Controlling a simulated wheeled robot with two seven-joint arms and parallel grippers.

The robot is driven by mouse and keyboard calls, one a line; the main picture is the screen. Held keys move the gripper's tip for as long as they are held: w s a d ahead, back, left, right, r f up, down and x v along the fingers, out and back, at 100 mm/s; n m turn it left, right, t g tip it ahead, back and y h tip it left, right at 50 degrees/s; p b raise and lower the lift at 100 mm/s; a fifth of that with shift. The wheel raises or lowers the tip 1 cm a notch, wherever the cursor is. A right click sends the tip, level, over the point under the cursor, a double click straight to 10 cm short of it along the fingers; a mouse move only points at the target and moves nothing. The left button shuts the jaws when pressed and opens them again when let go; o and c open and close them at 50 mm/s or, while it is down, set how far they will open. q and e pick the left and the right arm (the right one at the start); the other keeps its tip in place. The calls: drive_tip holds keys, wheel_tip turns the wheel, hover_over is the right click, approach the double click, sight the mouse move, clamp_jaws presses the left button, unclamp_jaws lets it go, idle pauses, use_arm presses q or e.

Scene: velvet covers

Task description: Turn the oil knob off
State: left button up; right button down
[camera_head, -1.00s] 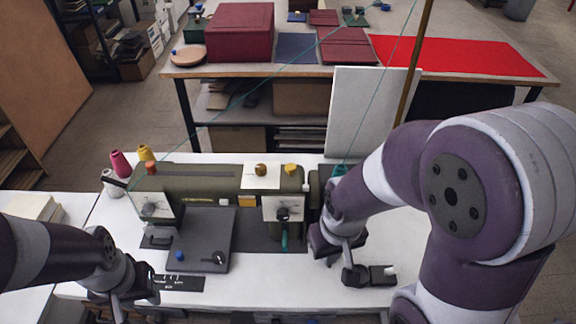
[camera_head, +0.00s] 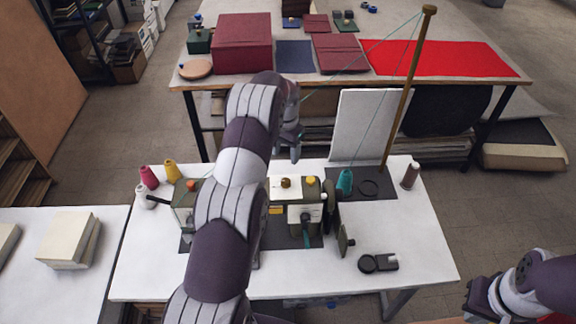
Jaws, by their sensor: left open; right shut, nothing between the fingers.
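The olive-green sewing machine (camera_head: 184,222) stands on the white table, largely hidden behind my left arm. On its right part are a brown round knob (camera_head: 286,183) on a white plate, a yellow knob (camera_head: 312,180), and a dark dial (camera_head: 304,217) on a pale front plate. A red knob (camera_head: 191,184) shows at the left end. I cannot tell which is the oil knob. My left gripper (camera_head: 294,148) is open, pointing down above and behind the machine's right part, seemingly empty. My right gripper (camera_head: 474,299) is shut and empty at the lower right, away from the machine.
Thread cones (camera_head: 149,177) stand behind the machine's left end. A tall brass pole (camera_head: 408,90) with teal thread and a white board (camera_head: 368,125) stand behind its right. A black ring-ended piece (camera_head: 378,262) lies on the clear right side of the white table (camera_head: 425,255).

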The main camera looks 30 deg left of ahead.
sight(286, 180)
use_arm(q)
wheel_tip(286, 180, down, 9)
drive_tip(key=b, duration=0.8)
drive_tip(key=shift+s+d+r, duration=0.1)
drive_tip(key=shift+p, duration=0.8)
wheel_tip(286, 180, down, 3)
drive_tip(key=shift+r+p, duration=0.2)
drive_tip(key=shift+p, duration=0.4)
drive_tip(key=shift+f, duration=0.5)
drive_tip(key=shift+f, duration=0.1)
drive_tip(key=shift+c, duration=0.2)
drive_tip(key=c, duration=1)
